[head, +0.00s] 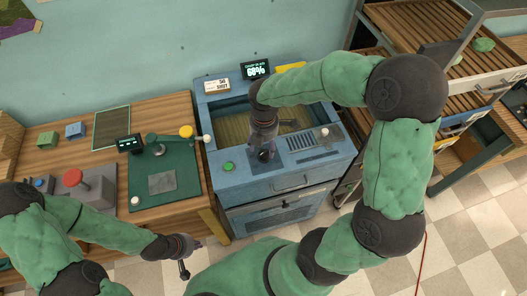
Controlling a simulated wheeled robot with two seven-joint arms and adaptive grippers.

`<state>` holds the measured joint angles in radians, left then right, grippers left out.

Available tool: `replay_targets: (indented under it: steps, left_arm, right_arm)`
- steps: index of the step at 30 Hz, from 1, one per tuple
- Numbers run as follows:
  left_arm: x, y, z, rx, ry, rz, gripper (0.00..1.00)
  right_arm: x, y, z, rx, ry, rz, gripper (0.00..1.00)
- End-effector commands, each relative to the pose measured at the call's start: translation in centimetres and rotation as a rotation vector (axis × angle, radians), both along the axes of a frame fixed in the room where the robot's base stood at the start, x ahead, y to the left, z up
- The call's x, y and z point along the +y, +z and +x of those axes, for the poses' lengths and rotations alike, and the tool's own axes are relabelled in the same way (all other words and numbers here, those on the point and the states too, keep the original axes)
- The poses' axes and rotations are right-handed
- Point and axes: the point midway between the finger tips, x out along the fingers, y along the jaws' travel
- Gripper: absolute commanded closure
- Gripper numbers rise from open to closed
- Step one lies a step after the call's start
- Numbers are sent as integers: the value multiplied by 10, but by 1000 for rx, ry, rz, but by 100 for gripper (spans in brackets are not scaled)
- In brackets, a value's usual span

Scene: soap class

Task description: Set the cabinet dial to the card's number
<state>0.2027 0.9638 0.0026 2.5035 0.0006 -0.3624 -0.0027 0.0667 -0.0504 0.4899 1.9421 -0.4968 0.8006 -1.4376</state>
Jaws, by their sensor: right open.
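The blue cabinet (340,157) stands in the middle against the wall. A white card (216,86) on its back ledge has two printed lines; the upper looks like 50, the lower like SHUT. A dark display (255,69) beside it reads 68%. My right gripper (264,153) points down at the cabinet's front panel, its open fingers at a dark round knob, probably the dial, which they largely hide. I cannot tell whether they touch it. My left gripper (183,268) hangs in front of the wooden bench, away from the cabinet; its finger gap is unclear.
A green button (228,167) and a slotted grille (303,140) flank the knob. Open slatted drawers (407,30) stand at right.

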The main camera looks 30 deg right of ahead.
Motion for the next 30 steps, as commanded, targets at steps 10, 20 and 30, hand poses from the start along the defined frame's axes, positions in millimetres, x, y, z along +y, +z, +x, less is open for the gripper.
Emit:
replay_targets:
  steps: [10, 20, 30]
  left_arm:
    - [0, -11, 0, 0, 0, 0, 100]
    - [0, -11, 0, -1, 0, 0, 100]
    - [0, -11, 0, -1, 0, 0, 100]
  right_arm:
    - [0, -39, 0, 1, 0, 0, 38]
    - [0, -42, 0, -1, 0, 0, 38]
    - [0, -41, 0, 0, 0, 0, 95]
